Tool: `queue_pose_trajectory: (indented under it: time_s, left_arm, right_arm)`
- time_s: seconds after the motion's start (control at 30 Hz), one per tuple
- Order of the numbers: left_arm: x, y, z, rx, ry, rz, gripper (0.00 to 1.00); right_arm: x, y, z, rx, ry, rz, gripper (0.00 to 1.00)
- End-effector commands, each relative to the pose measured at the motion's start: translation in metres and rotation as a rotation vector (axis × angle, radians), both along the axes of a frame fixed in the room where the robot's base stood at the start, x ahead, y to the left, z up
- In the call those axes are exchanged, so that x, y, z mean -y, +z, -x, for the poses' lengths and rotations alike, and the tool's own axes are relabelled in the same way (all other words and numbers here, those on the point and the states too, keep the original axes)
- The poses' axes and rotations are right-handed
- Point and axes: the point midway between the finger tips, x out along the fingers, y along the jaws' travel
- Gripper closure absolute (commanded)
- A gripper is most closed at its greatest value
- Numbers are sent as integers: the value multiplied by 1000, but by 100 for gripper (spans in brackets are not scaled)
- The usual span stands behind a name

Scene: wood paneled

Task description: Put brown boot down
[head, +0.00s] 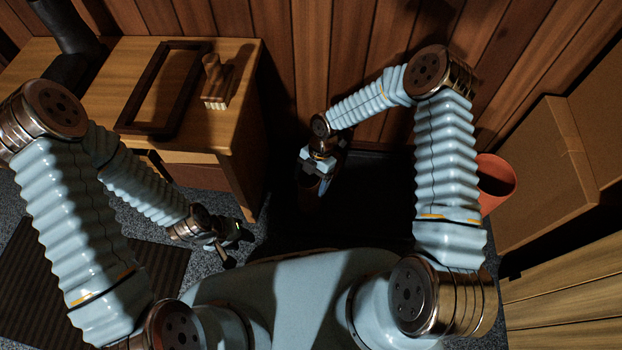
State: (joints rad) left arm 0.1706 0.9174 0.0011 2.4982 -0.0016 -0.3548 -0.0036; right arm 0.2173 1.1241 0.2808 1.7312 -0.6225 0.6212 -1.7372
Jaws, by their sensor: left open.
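My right gripper (317,166) points down in the middle of the head view, over the dark floor area. It appears shut on the upper part of a brown boot (310,187), which hangs or stands just below it. The boot is small and shadowed, and the fingers hide part of it. I cannot tell whether its sole touches the surface below. My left gripper (228,248) is open and empty, low over the grey carpet, to the left of the boot.
A wooden desk (240,65) at the left carries a dark frame (130,112), a wooden brush (213,85) and a black object (75,72). A dark tray or mat (375,195) lies by the wall. An orange bin (497,180) and cardboard boxes (535,170) stand at right.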

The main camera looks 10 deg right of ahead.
Motion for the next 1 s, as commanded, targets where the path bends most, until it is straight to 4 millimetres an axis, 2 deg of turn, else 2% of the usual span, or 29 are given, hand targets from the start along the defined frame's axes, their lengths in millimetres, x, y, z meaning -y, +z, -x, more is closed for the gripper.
queue_pose_trajectory:
  time_s: [0.03,0.1,0.3,0.43,0.8,1.0]
  left_arm:
    - [0,0,0,0,0,0,57]
    - [0,0,0,0,0,0,57]
    - [0,1,0,0,0,0,57]
    - [0,5,0,1,0,-1,57]
    - [-1,13,0,2,2,-3,57]
    - [-2,15,-1,3,2,-4,57]
  right_arm:
    - [0,0,0,0,0,0,7]
    - [0,0,0,0,0,0,0]
    - [0,1,0,0,0,0,0]
    - [2,10,-2,2,-2,0,0]
    - [23,87,-20,2,-3,0,0]
    - [30,111,-25,-1,-1,-1,0]
